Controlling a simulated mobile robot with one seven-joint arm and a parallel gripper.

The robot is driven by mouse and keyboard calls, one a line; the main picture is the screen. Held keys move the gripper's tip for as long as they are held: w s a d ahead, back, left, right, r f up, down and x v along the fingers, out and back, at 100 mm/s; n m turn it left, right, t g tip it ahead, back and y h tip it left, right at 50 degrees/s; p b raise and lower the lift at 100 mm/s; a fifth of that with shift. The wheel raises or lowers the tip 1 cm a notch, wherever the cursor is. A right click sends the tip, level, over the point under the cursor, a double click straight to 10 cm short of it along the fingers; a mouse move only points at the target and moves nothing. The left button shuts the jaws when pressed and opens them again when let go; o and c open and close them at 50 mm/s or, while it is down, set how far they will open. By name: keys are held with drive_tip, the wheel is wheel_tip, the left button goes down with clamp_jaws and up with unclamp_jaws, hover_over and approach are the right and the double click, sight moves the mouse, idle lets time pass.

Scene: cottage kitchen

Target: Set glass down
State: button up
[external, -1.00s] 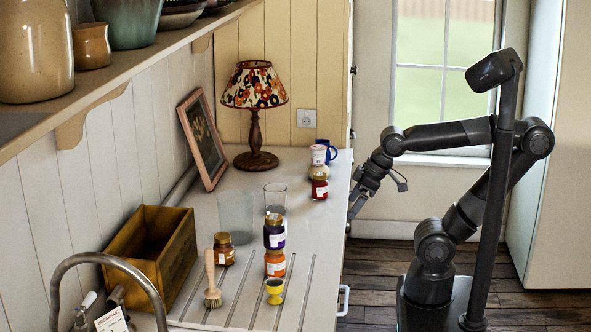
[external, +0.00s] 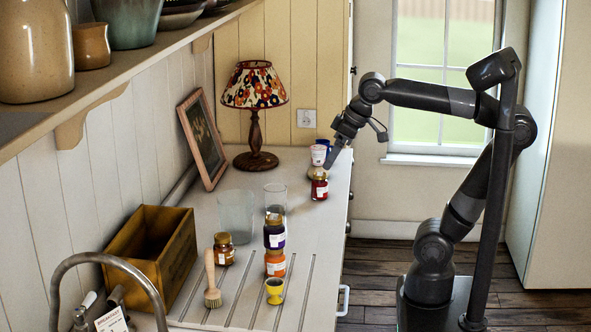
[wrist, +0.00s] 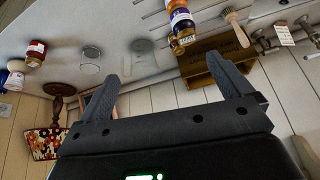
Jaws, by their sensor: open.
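Two clear glasses stand upright on the counter: a wider one (external: 236,210) near the wooden box and a smaller one (external: 276,192) behind the stacked jars. In the wrist view the smaller glass (wrist: 91,55) and the wider glass (wrist: 142,47) show beyond the fingers, apart from them. My gripper (external: 332,160) is above the far right part of the counter, near the red jar and cups. Its fingers (wrist: 170,85) are spread wide with nothing between them.

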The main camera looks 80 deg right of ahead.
drive_tip(key=w+d+f+m+t+y, duration=0.1)
drive_tip(key=w+d+f+m+y, duration=0.15)
drive_tip(key=w+f+m, duration=0.75)
drive_tip(key=w+d+f+m+t+y, duration=0.15)
drive_tip(key=w+d+f+m, duration=0.3)
drive_tip(key=w+f, duration=0.85)
drive_tip(key=d+r+m+t+h, duration=0.1)
drive_tip(key=d+r+m+t, duration=0.5)
drive_tip(key=d+r+m, duration=0.7)
drive_tip(key=s+d+r+m+t+h, duration=0.4)
drive_tip(key=s+d+r+m+h, duration=0.4)
drive_tip(key=s+d+r, duration=0.55)
drive_tip(key=y, duration=0.1)
approach(275, 200)
drive_tip(key=shift+m, duration=0.45)
drive_tip(key=d, duration=0.1)
drive_tip(key=d+r, duration=0.2)
drive_tip(key=shift+s+d+r, duration=0.1)
drive_tip(key=shift+s+d, duration=0.25)
drive_tip(key=shift+d, duration=0.05)
drive_tip(key=shift+w, duration=0.2)
drive_tip(key=shift+f+x, duration=0.2)
drive_tip(key=shift+x, duration=2.4)
drive_tip(key=shift+f+x, duration=0.2)
drive_tip(key=shift+x, duration=2.35)
drive_tip(key=shift+a, duration=0.1)
